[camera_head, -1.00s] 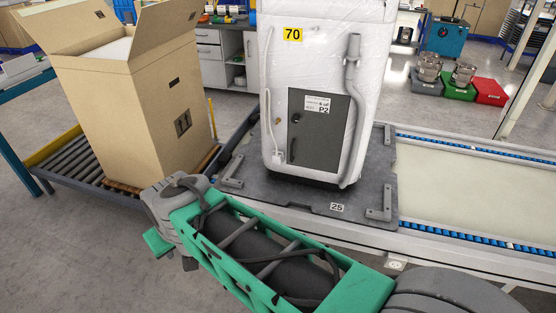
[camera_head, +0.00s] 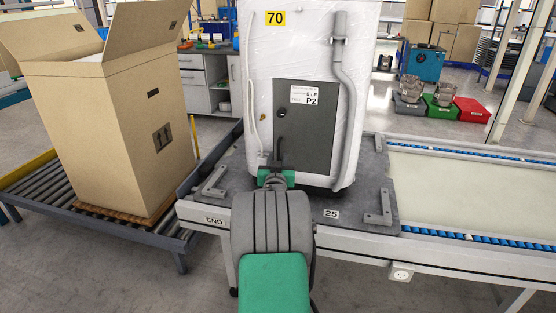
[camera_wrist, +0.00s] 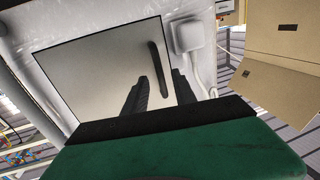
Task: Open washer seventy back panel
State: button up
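Washer seventy (camera_head: 262,62) stands upright, wrapped in white plastic, with a yellow "70" label. Its grey back panel (camera_head: 318,128) is shut and bears a white "P2" label. A dark upright handle (camera_head: 281,126) is on the panel's left side. My gripper (camera_head: 276,165) is in front of the panel's lower left, just below the handle. In the wrist view, my gripper (camera_wrist: 160,74) is open, its two dark fingers apart. The handle (camera_wrist: 158,66) shows between the fingertips; I cannot tell whether they touch it. The panel (camera_wrist: 95,75) lies flat in its frame there.
A grey hose (camera_head: 345,95) runs down the washer's right side. The washer stands on a dark plate (camera_head: 345,205) with metal brackets, on a conveyor. An open cardboard box (camera_head: 110,120) stands at left. The pale conveyor (camera_head: 470,190) at right is clear.

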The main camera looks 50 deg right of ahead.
jog(key=shift+w+d, duration=0.4)
jog(key=shift+d, duration=0.15)
jog(key=shift+c, duration=0.5)
grip_shut()
dwell(0.5)
